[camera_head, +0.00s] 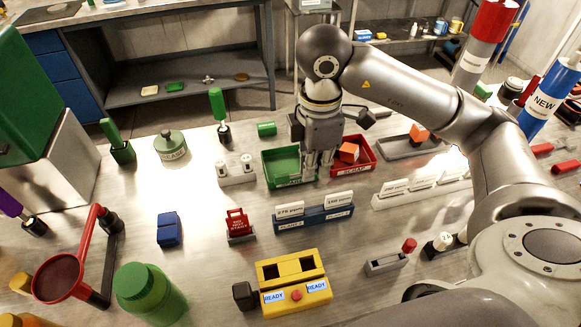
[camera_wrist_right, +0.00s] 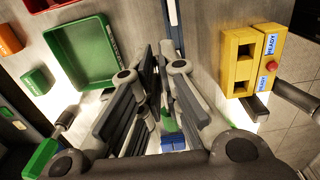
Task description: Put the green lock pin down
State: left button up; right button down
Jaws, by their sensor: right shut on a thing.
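My right gripper (camera_head: 318,172) points down over the right side of the green tray (camera_head: 270,177), close to the red scrap tray (camera_head: 368,166). In the right wrist view its fingers (camera_wrist_right: 165,95) are close together. A small green piece, the green lock pin (camera_wrist_right: 168,123), shows between them, mostly hidden by the fingers. The pin cannot be made out in the head view. The green tray (camera_wrist_right: 85,55) looks empty in the wrist view. My left gripper is not in view.
A blue rack with white cards (camera_head: 315,214) stands in front of the gripper. The yellow READY box (camera_head: 292,282) is nearer. A white stand (camera_head: 237,180) is left of the green tray. An orange block (camera_head: 348,152) lies in the red tray. Bare table shows left of the blue rack.

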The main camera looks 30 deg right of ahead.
jog(key=w+d+f, duration=0.1)
jog(key=w+f, duration=0.2)
jog(key=w, duration=0.1)
jog(key=w+d+f, duration=0.2)
jog(key=w, duration=0.2)
jog(key=w+d+f+p, duration=0.1)
jog(key=w+f, duration=0.2)
jog(key=w, duration=0.1)
jog(key=shift+d+f, duration=0.25)
jog(key=shift+f, duration=0.1)
jog(key=shift+w+d+f, duration=0.15)
jog(key=shift+w+f, duration=0.2)
jog(key=shift+f, duration=0.1)
notch_tip(320, 180, down, 3)
jog(key=shift+w+r+p, duration=0.1)
jog(key=shift+w+p, duration=0.05)
jog(key=shift+p, duration=0.5)
jog(key=shift+f, duration=0.3)
jog(key=shift+f, duration=0.2)
jog(key=c, duration=1.6)
grip_release()
jog(key=shift+c, duration=0.2)
jog(key=shift+r, duration=0.1)
